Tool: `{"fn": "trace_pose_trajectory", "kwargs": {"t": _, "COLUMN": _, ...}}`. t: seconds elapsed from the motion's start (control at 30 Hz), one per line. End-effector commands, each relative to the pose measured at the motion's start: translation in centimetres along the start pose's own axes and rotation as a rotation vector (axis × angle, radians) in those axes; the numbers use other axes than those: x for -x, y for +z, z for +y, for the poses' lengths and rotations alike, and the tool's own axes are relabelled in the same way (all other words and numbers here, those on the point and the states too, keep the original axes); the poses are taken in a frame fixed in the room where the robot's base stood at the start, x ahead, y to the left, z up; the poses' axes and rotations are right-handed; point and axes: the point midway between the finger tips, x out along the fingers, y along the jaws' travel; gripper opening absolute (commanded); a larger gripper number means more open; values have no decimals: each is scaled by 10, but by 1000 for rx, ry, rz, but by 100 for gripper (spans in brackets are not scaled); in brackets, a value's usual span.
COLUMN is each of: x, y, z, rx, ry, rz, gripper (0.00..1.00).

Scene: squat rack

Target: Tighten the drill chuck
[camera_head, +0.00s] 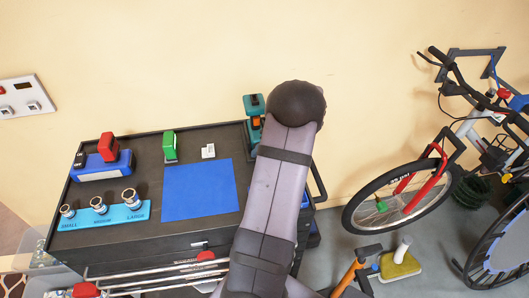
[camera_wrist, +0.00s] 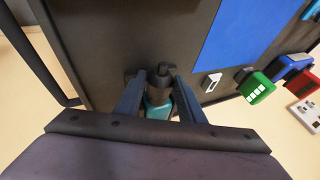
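The drill, teal with orange and black parts, stands at the back right edge of the dark cart top in the head view (camera_head: 256,112), partly hidden by my arm. In the wrist view its teal body (camera_wrist: 157,109) and dark chuck (camera_wrist: 161,76) show between the fingers of my gripper (camera_wrist: 158,82). The fingers stand apart, one on each side of the chuck, and appear open. Whether either finger touches the chuck is unclear. My gripper is hidden behind the arm in the head view.
The cart top (camera_head: 130,158) holds a blue mat (camera_head: 199,190), a green tool (camera_head: 170,147), a blue box (camera_head: 100,167), a red item (camera_head: 109,147) and a socket tray (camera_head: 105,215). A cart handle (camera_head: 318,183) is at right. A bicycle (camera_head: 420,180) stands farther right.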

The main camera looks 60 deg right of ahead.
Motion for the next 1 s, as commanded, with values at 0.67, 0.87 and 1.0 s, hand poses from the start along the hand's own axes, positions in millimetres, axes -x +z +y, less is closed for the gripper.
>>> {"fn": "trace_pose_trajectory", "kwargs": {"t": 0.67, "x": -1, "y": 1, "z": 4, "rx": -51, "ry": -123, "rz": 0, "gripper": 10}}
{"fn": "trace_pose_trajectory", "kwargs": {"t": 0.87, "x": 0, "y": 0, "z": 3, "rx": -51, "ry": -124, "rz": -1, "gripper": 10}}
{"fn": "trace_pose_trajectory", "kwargs": {"t": 1.0, "x": 0, "y": 0, "z": 3, "rx": -52, "ry": -124, "rz": -1, "gripper": 51}}
